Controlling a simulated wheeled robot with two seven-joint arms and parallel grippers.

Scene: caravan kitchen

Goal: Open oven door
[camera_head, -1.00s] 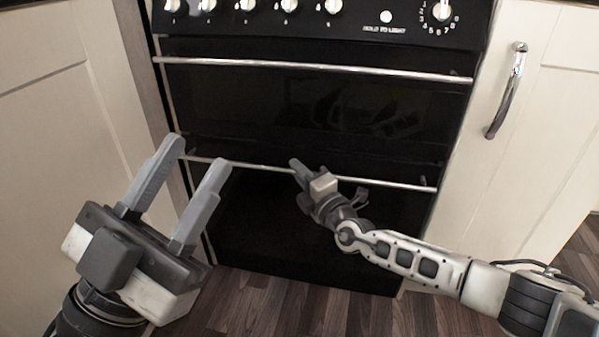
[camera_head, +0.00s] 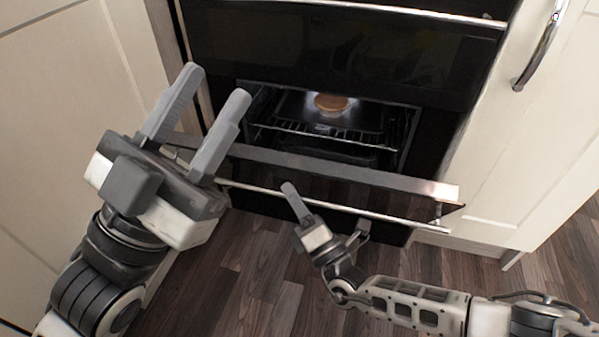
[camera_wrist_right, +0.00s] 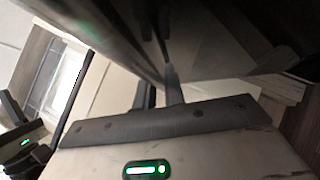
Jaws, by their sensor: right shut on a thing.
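The lower oven door (camera_head: 330,174) is tilted partly open, with its top edge away from the black oven front. Its thin metal handle bar (camera_head: 385,217) runs across the door's outer side. My right gripper (camera_head: 326,209) is at this bar, shut on it. The right wrist view shows the fingers (camera_wrist_right: 158,92) against a long dark bar or edge, blurred and close. My left gripper (camera_head: 218,110) is open and empty, raised near the door's left end and hiding part of it.
Inside the lit oven are a wire rack (camera_head: 330,134) and a dark tray with a round brownish item (camera_head: 331,103). The upper oven door (camera_head: 330,45) is shut. Cream cabinets stand on both sides, the right one with a metal handle (camera_head: 538,48). Wooden floor lies clear in front.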

